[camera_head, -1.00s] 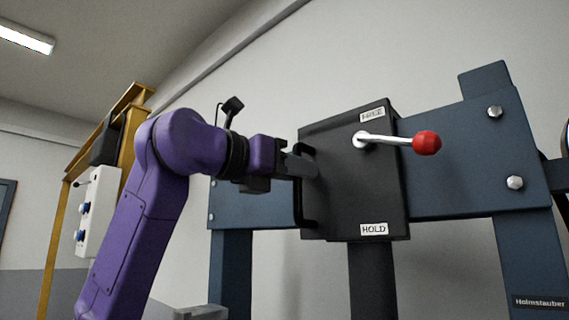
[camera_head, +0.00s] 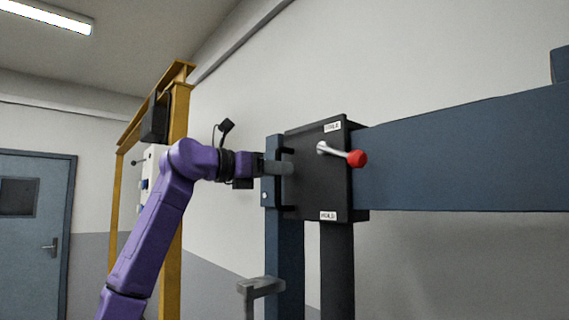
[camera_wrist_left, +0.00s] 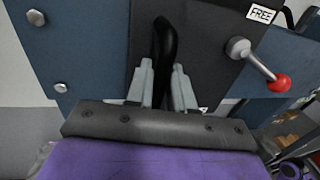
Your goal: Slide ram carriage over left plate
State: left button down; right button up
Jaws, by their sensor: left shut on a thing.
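The ram carriage (camera_head: 322,185) is a dark box on the blue crossbeam (camera_head: 460,150), near the beam's left end. A lever with a red knob (camera_head: 357,158) sticks out of its face, between an upper label and a lower HOLD label. My left gripper (camera_head: 283,168) is shut on the black handle (camera_head: 286,205) on the carriage's left side. In the left wrist view the fingers (camera_wrist_left: 162,85) close around the black handle (camera_wrist_left: 163,40). The red knob (camera_wrist_left: 279,84) is at the right there, below the FREE label. The left plate is not clearly visible. My right gripper is not in view.
A blue upright (camera_head: 285,250) stands below the carriage, with a grey bracket (camera_head: 262,286) beside it. A yellow frame (camera_head: 172,240) stands behind my left arm. A blue door (camera_head: 38,230) is at far left. The beam right of the carriage is bare.

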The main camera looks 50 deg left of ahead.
pick_arm(q)
jog(key=shift+a+r, duration=0.1)
jog(key=shift+a, duration=0.05)
jog(key=c, duration=1.2)
grip_release()
jog(key=shift+o, duration=0.2)
jog(key=shift+w+a, duration=0.15)
jog(key=shift+w, duration=0.05)
jog(key=b+v, duration=0.3)
jog(key=v, duration=0.7)
jog(key=shift+s, duration=0.25)
jog(key=shift+a+f, duration=0.15)
jog(key=shift+f, duration=0.05)
